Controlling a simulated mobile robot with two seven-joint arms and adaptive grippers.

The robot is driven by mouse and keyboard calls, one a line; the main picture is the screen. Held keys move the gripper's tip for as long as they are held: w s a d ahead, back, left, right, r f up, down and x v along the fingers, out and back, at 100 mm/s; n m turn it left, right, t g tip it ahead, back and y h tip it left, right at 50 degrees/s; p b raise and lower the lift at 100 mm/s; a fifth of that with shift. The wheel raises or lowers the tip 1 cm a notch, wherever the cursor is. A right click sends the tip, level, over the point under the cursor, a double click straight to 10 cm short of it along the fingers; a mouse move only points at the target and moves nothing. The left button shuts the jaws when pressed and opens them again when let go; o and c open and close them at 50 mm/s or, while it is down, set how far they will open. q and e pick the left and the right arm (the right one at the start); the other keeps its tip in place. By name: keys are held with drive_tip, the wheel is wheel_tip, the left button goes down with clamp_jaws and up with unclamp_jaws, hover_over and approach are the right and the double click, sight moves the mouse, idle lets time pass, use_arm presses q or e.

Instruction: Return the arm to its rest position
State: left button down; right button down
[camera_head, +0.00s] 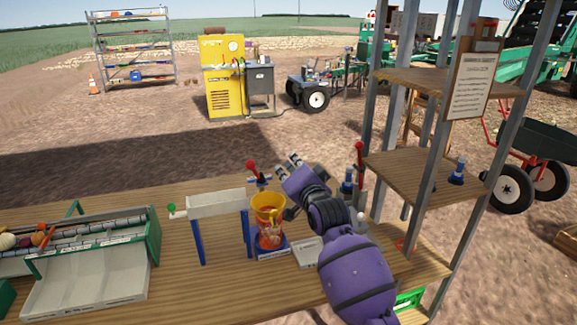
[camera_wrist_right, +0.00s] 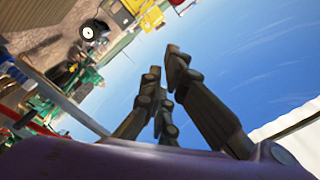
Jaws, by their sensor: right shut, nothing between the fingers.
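My purple right arm comes in from the bottom right of the head view. Its gripper (camera_head: 287,165) points up and away over the far part of the wooden table (camera_head: 275,298). The gripper is shut and empty, with its dark fingers against the sky in the right wrist view (camera_wrist_right: 162,62). It is beyond and a little right of an orange-yellow cup (camera_head: 268,203) and close to a red-knobbed lever (camera_head: 252,166); whether it touches the lever I cannot tell. My left gripper is not in view.
A white chute on blue legs (camera_head: 215,203) stands left of the cup. A sorting rack with trays (camera_head: 95,285) is at the left. A wooden shelf on metal posts (camera_head: 415,185) rises right of my arm. A second red lever (camera_head: 359,158) stands near it. The table's front middle is clear.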

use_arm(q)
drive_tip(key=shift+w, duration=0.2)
use_arm(e)
drive_tip(key=shift+a, duration=0.1)
drive_tip(key=s+d+f+n+g+h, duration=0.15)
drive_tip(key=s+d+f+n, duration=0.35)
drive_tip(key=s+f, duration=0.65)
drive_tip(key=s+d+f+n+g+h, duration=0.1)
drive_tip(key=s+d+f+n+h, duration=0.15)
drive_tip(key=s+d+f, duration=0.7)
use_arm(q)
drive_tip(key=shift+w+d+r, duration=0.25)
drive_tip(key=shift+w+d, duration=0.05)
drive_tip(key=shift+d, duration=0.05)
use_arm(e)
drive_tip(key=s+d+f+g, duration=0.1)
drive_tip(key=s+f, duration=0.6)
drive_tip(key=s, duration=0.4)
drive_tip(key=s+d+f+g+h, duration=0.1)
drive_tip(key=s+d+f+g, duration=0.1)
drive_tip(key=s+f, duration=0.5)
drive_tip(key=s+d+f+g, duration=0.2)
drive_tip(key=s+f, duration=0.5)
drive_tip(key=s, duration=0.9)
drive_tip(key=shift+s+d+f+m+h, duration=0.15)
drive_tip(key=shift+s+d+m+h, duration=0.15)
drive_tip(key=shift+m, duration=0.15)
